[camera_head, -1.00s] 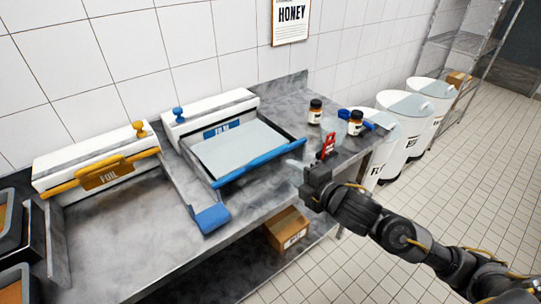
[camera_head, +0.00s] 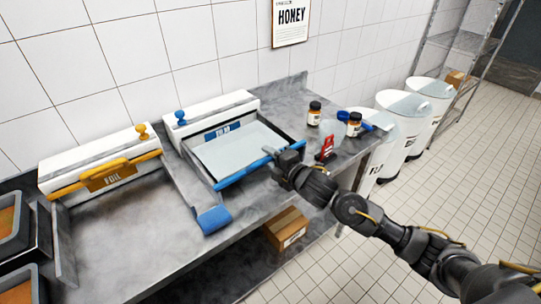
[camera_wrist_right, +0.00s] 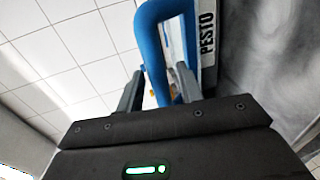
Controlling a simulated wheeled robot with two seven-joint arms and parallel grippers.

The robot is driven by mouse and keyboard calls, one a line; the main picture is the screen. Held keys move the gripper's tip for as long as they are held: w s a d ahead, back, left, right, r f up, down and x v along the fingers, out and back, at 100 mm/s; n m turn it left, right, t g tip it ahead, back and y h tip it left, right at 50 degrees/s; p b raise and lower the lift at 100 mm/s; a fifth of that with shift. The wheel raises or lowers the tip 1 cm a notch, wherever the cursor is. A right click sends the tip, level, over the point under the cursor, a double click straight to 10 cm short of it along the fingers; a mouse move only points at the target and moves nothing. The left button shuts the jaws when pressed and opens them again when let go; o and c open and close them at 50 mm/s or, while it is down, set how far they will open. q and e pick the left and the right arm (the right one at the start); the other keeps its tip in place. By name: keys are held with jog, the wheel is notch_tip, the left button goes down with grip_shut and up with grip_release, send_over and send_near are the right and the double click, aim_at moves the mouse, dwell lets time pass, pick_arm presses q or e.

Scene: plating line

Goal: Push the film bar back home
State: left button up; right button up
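The blue film bar (camera_head: 240,174) lies along the front of the white film dispenser (camera_head: 212,110), pulled out from its body. A pale film sheet (camera_head: 235,150) spans between them. My right gripper (camera_head: 272,154) is at the right end of the bar. In the right wrist view, a blue bent bar (camera_wrist_right: 151,55) passes between the fingertips (camera_wrist_right: 160,78) of the right gripper. The fingers stand apart with a visible gap beside the bar. The gripper hides part of the bar's right end in the head view. My left gripper is not in view.
A foil dispenser (camera_head: 95,160) with a yellow bar stands at the left. Two jars (camera_head: 314,114), a red object (camera_head: 326,148) and a blue tool (camera_head: 367,122) are at the right end of the counter. White bins (camera_head: 400,130) stand beyond. A cardboard box (camera_head: 288,230) sits below.

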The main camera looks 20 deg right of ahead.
jog(key=shift+w+a, duration=0.1)
jog(key=shift+w, duration=0.1)
grip_shut()
dwell(0.3)
